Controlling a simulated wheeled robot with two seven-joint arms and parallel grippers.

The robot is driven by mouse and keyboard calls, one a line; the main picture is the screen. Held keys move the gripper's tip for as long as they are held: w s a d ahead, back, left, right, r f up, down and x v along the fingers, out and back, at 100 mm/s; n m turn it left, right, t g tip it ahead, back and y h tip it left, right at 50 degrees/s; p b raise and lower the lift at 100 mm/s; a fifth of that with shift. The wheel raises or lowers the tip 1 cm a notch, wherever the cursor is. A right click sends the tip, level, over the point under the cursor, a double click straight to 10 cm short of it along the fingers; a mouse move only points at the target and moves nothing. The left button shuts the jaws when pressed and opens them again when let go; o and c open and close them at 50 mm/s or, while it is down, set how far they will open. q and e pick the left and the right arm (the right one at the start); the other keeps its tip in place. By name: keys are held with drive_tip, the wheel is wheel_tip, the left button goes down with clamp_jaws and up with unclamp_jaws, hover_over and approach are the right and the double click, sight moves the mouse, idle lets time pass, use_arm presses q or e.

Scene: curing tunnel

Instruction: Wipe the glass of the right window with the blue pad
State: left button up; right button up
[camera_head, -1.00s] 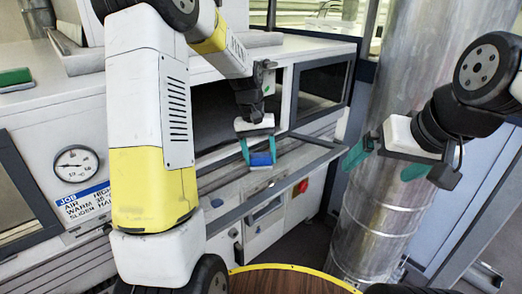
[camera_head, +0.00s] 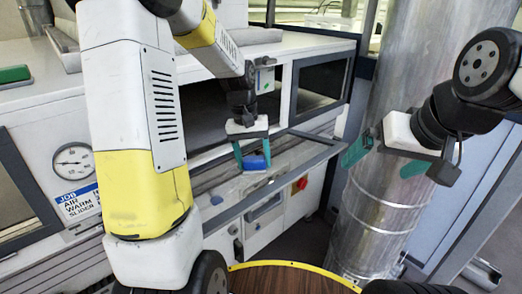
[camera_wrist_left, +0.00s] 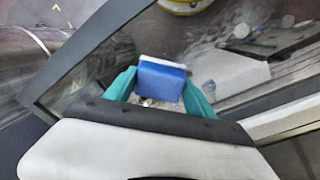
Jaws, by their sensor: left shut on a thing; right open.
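The blue pad (camera_head: 255,163) is between the teal fingers of my left gripper (camera_head: 253,158), which is shut on it. In the left wrist view the pad (camera_wrist_left: 162,82) has a pale back edge and is held between both fingers. A grey-framed glass pane (camera_head: 290,158), tilted outward below a dark opening, lies around and under the pad. In the left wrist view its dark frame (camera_wrist_left: 75,65) runs diagonally at the left. I cannot tell whether the pad touches the glass. My right gripper (camera_head: 386,160) is open and empty in front of the metal duct.
A second dark window (camera_head: 322,85) sits further right in the white machine. A large metal duct (camera_head: 385,215) stands at the right. A gauge (camera_head: 73,162), a job label (camera_head: 78,201) and a red knob (camera_head: 300,184) are on the front. A green block (camera_head: 14,74) lies on top at left.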

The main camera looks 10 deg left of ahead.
sight(228, 185)
use_arm(q)
drive_tip(key=shift+s+a, duration=0.95)
drive_tip(key=shift+s, duration=0.2)
drive_tip(key=shift+s+a, duration=0.9)
drive_tip(key=shift+s, duration=0.25)
drive_tip(key=shift+s+a+f, duration=0.1)
drive_tip(key=shift+s+a, duration=0.55)
drive_tip(key=shift+s, duration=0.25)
drive_tip(key=shift+s+a+f, duration=0.1)
drive_tip(key=shift+s+a, duration=0.55)
drive_tip(key=shift+s, duration=0.25)
drive_tip(key=shift+s+a+r, duration=0.15)
drive_tip(key=shift+s+a, duration=0.9)
drive_tip(key=shift+s, duration=0.25)
drive_tip(key=shift+s+a+r, duration=0.15)
drive_tip(key=shift+s+a, duration=0.9)
drive_tip(key=shift+s, duration=0.25)
wheel_tip(228, 185, up, 6)
drive_tip(key=w+a, duration=0.1)
drive_tip(key=r, duration=0.2)
drive_tip(key=shift+w+a+r, duration=0.2)
drive_tip(key=shift+a+r, duration=0.1)
drive_tip(key=shift+r, duration=0.1)
